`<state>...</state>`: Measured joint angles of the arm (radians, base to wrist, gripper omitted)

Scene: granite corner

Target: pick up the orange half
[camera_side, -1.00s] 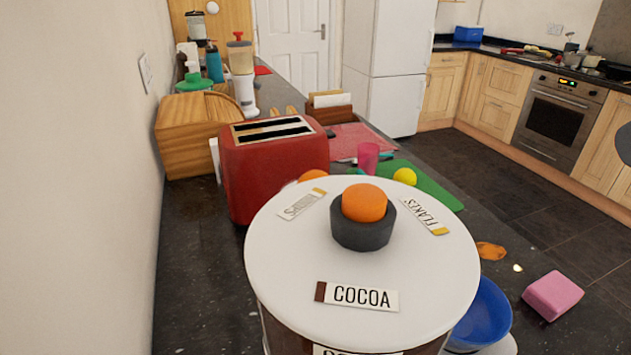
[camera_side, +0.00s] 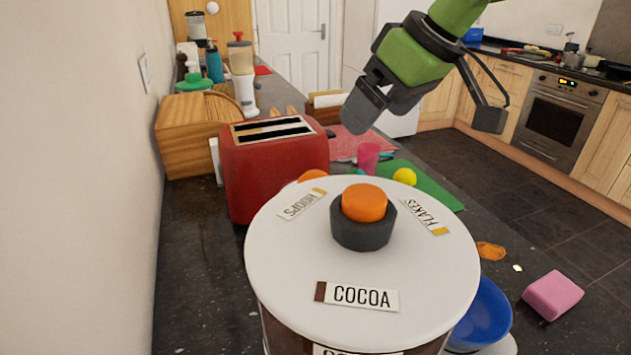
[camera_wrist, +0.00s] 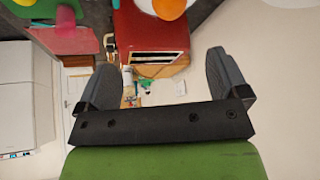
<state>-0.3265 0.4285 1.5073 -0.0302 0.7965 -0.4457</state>
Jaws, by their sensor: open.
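An orange rounded thing (camera_side: 313,175), which looks like the orange half, shows in the side view between the red toaster and the white lid; the lid hides most of it. In the wrist view an orange rounded thing (camera_wrist: 168,8) lies at the top edge beside the toaster, partly cut off. My gripper (camera_side: 428,112) is open and empty in the side view, raised above the counter behind the jar. Its two spread fingers also show in the wrist view (camera_wrist: 162,78), with nothing between them at close range.
A large jar with a white lid (camera_side: 285,260) fills the foreground, with an orange knob-like piece (camera_side: 364,202) in a dark ring. The red toaster (camera_side: 270,170) stands behind left. A pink cup (camera_side: 368,157), yellow ball (camera_side: 405,176), blue bowl (camera_side: 483,315) and pink block (camera_side: 553,295) stand around.

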